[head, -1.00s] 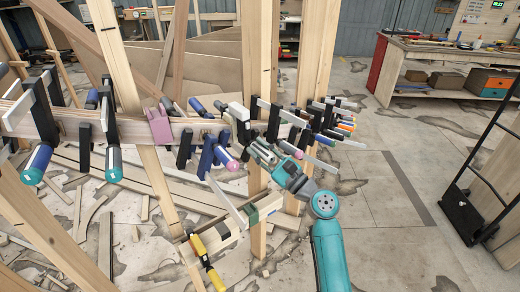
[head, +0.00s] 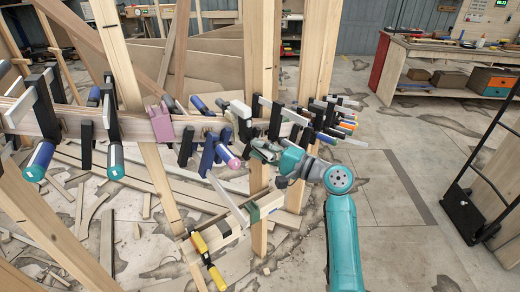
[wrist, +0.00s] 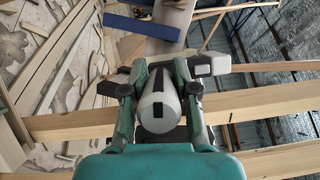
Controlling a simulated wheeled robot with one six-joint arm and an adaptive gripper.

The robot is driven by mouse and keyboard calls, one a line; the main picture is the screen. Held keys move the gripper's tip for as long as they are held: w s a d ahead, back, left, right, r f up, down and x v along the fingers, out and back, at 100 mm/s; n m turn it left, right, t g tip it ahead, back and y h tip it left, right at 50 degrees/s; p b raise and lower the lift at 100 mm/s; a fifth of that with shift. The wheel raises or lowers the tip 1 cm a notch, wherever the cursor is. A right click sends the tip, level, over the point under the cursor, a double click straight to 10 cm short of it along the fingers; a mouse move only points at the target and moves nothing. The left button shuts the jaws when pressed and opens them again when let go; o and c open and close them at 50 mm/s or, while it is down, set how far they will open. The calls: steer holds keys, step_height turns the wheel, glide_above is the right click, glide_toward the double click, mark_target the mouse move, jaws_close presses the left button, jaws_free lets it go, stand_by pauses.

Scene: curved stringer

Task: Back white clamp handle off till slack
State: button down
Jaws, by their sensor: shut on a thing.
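The white clamp handle (wrist: 158,108) is a rounded pale barrel with a dark slot on its end, seen end-on in the wrist view. My gripper (wrist: 160,92) has one finger on each side of it and is shut on it. In the head view my gripper (head: 262,151) is at the clamp row beside the upright post; there the handle is mostly hidden by the fingers. A pale block (wrist: 208,65), perhaps part of the clamp, shows just right of the fingers in the wrist view. Whether the clamp's pad touches the wood is hidden.
Blue clamps (head: 215,150) sit close left of my gripper. A pink block (head: 161,122) is farther left on the curved strip. Several more clamps (head: 330,115) crowd to the right, behind my gripper. A yellow-handled clamp (head: 207,262) is below.

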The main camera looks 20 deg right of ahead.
steer(key=n, duration=0.2)
steer(key=n+g+h, duration=0.1)
steer(key=n, duration=0.1)
steer(key=shift+f+h, duration=0.1)
steer(key=shift+h, duration=0.2)
steer(key=n+h, duration=0.1)
steer(key=n, duration=0.2)
steer(key=shift+f+n+g+h, duration=0.15)
steer(key=shift+n+g+h, duration=0.15)
steer(key=shift+n+h, duration=0.1)
steer(key=n+h, duration=0.2)
steer(key=n, duration=0.1)
steer(key=shift+w+d+f, duration=0.1)
steer(key=shift+d, duration=0.05)
steer(key=shift+d+n+h, duration=0.1)
steer(key=shift+n+h, duration=0.6)
steer(key=shift+n, duration=0.3)
steer(key=shift+f, duration=0.1)
steer(key=c, duration=0.9)
jaws_free()
steer(key=shift+o, duration=0.2)
